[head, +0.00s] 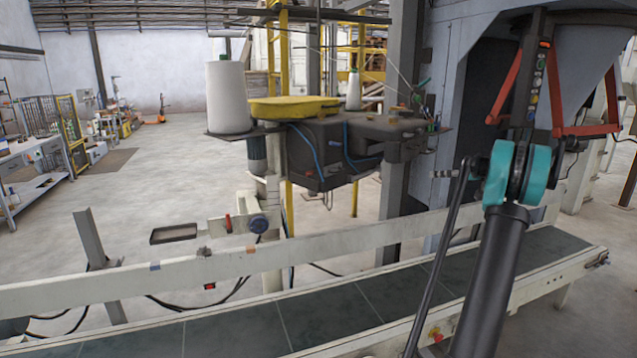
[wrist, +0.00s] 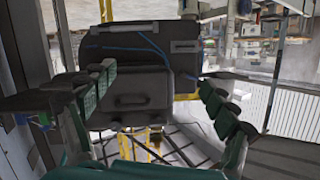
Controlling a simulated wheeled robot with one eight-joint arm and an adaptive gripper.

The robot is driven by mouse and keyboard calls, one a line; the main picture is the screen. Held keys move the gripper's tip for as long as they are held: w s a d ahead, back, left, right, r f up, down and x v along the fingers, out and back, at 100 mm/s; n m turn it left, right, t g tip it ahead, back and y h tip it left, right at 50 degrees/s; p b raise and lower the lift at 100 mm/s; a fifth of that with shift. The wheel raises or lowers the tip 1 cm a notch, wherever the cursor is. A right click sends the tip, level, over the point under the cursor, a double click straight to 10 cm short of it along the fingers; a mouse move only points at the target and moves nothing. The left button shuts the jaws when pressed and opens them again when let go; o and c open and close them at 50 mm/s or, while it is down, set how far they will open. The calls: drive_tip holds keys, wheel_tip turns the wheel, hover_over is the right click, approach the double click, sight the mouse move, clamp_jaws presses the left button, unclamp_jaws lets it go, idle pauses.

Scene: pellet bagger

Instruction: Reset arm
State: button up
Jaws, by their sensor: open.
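My arm rises at the right of the head view, with a black link (head: 490,280) and a teal joint (head: 540,175) in front of the bagging machine. My gripper does not show clearly in the head view. In the wrist view my gripper (wrist: 156,78) is open, its two green-and-grey padded fingers wide apart at left and right. Nothing is between the fingers. Beyond them is the dark sewing-head housing (wrist: 135,88) with blue cables, and the view is turned over. The same dark housing (head: 325,155) stands over the conveyor in the head view.
A conveyor (head: 235,325) with a dark belt and pale side rails crosses the front. A red-framed bag spout (head: 505,90) is at right. Open floor (head: 160,180) lies at left.

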drive_tip(key=s+a+f+m+g+h, duration=0.2)
drive_tip(key=s+a+f, duration=0.3)
drive_tip(key=s+a, duration=0.55)
drive_tip(key=s+a+f+m+g+h, duration=0.2)
drive_tip(key=s+a+f+h, duration=0.15)
drive_tip(key=s+a, duration=0.7)
drive_tip(key=s+a+f+m+h, duration=0.1)
drive_tip(key=s+f, duration=0.4)
drive_tip(key=s, duration=0.5)
drive_tip(key=s+a+f+m+g+h, duration=0.1)
drive_tip(key=s+a+f+h, duration=0.1)
drive_tip(key=s+f, duration=0.4)
drive_tip(key=s+a+f+m+h, duration=0.1)
drive_tip(key=s+f, duration=0.4)
drive_tip(key=s, duration=0.8)
drive_tip(key=shift+s+a+f+h, duration=0.15)
drive_tip(key=shift+s+a+h, duration=0.15)
drive_tip(key=shift+a+h, duration=0.6)
drive_tip(key=shift+d, duration=0.1)
